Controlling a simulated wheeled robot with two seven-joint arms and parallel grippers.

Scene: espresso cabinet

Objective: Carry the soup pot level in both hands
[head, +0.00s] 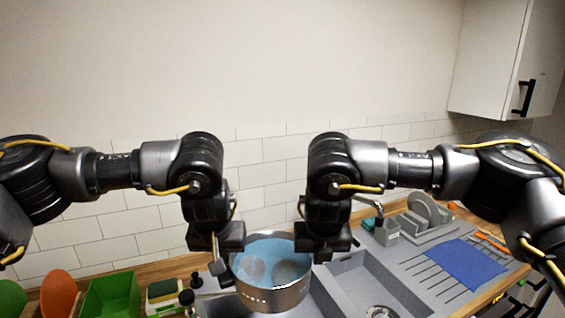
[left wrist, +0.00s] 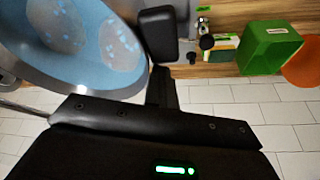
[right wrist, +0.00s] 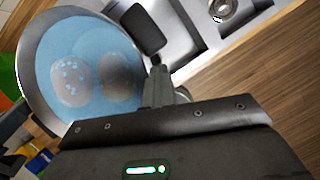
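The soup pot (head: 272,297) is a metal pot with a blue inside and two brownish round patches in it. It is between my two hands at the bottom middle of the head view, with its rim close to level. My left gripper (head: 222,268) is at the pot's left side and my right gripper (head: 322,256) at its right side. Both look shut at the rim; the exact grip is hidden. The pot also shows in the left wrist view (left wrist: 85,82) and the right wrist view (right wrist: 42,85).
A grey sink (head: 352,274) lies right of the pot, with a tap (head: 372,207) behind. A dish rack (head: 425,217) and blue cloth (head: 465,262) are further right. A green bin (head: 110,296) and orange item (head: 58,294) stand left. A wall cabinet (head: 490,60) hangs upper right.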

